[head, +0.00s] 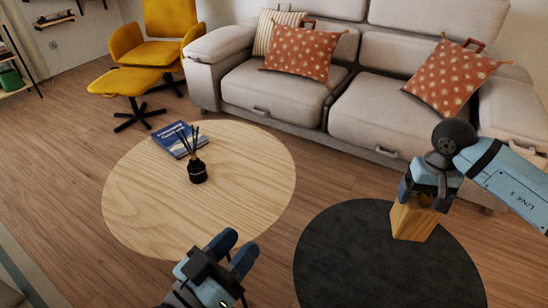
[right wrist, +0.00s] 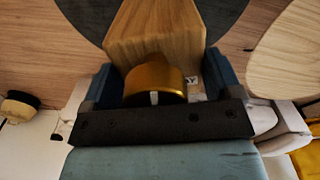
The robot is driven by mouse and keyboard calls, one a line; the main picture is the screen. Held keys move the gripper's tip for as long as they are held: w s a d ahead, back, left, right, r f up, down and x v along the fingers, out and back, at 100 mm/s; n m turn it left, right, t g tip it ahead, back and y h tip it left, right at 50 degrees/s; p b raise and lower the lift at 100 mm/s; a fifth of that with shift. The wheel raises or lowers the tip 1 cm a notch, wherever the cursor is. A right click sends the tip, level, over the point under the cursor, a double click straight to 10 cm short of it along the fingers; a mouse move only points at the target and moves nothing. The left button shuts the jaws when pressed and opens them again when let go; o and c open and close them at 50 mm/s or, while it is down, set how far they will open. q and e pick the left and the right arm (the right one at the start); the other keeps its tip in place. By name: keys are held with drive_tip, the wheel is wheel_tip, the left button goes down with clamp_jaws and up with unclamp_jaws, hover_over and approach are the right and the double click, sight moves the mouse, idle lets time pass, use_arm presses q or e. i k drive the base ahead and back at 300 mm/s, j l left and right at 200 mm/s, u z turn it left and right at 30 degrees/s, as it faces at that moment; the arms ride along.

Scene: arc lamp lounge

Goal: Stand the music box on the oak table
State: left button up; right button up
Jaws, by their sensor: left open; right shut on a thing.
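The music box (head: 414,221) is a wooden block with a brass knob (right wrist: 155,78) that shows in the right wrist view. My right gripper (head: 422,192) is shut on it from above, with a finger on each side. The box is over the dark round table; I cannot tell whether its underside touches the top. The oak table (head: 130,215) is the pale round one to the left; it also shows in the right wrist view (right wrist: 290,55). My left gripper (head: 233,250) is open and empty by the oak table's near edge.
On the oak table lie a blue book (head: 175,140) and a dark reed diffuser (head: 197,172). The rest of its top is clear. The dark round table (head: 370,265) is otherwise bare. A grey sofa (head: 285,92) and yellow chair (head: 160,45) stand behind.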

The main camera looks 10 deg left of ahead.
sight(212, 221)
drive_tip(key=j+u, duration=0.15)
drive_tip(key=u, duration=0.9)
drive_tip(key=j, duration=0.25)
drive_tip(key=i+j, duration=0.15)
drive_tip(key=j, duration=0.1)
